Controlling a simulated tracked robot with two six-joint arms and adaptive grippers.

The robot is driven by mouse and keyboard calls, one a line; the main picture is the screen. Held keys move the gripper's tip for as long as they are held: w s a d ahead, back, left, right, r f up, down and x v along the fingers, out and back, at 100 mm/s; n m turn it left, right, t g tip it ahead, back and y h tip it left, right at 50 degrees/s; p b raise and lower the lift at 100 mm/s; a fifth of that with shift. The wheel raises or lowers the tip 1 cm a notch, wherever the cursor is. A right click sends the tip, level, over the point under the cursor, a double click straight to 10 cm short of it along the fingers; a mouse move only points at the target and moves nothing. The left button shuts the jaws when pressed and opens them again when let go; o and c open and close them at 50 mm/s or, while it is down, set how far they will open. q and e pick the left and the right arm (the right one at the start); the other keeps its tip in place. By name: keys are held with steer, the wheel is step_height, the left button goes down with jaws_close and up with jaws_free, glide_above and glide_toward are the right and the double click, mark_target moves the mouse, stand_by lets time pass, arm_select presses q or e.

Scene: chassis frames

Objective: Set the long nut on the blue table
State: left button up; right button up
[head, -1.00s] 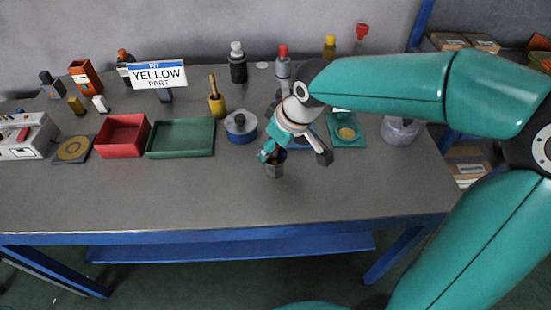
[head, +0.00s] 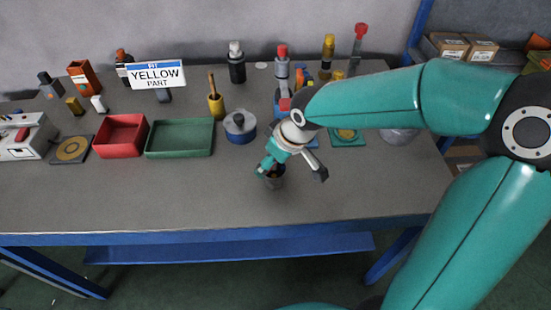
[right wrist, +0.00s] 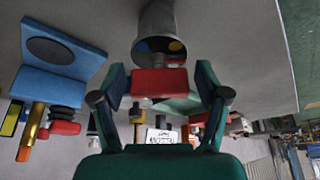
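In the right wrist view, which is upside down, my right gripper (right wrist: 160,76) has a red piece (right wrist: 158,83) between its two fingers. The piece spans nearly the whole gap; I cannot tell whether both fingers press on it, or whether it is the long nut. Just beyond the fingertips is a grey cup (right wrist: 157,30) with blue and yellow pieces inside. The blue table, a small blue stand with a dark disc (right wrist: 60,52), is mostly hidden behind my arm in the head view. My left gripper is not visible.
Bottles (head: 237,64) line the back. The worktable's front (head: 150,198) is clear.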

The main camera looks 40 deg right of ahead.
steer(key=shift+r, duration=0.1)
steer(key=shift+r, duration=0.2)
steer(key=v, duration=1.1)
steer(key=shift+s+r, duration=0.25)
steer(key=shift+r, duration=0.05)
steer(key=shift+r, duration=0.1)
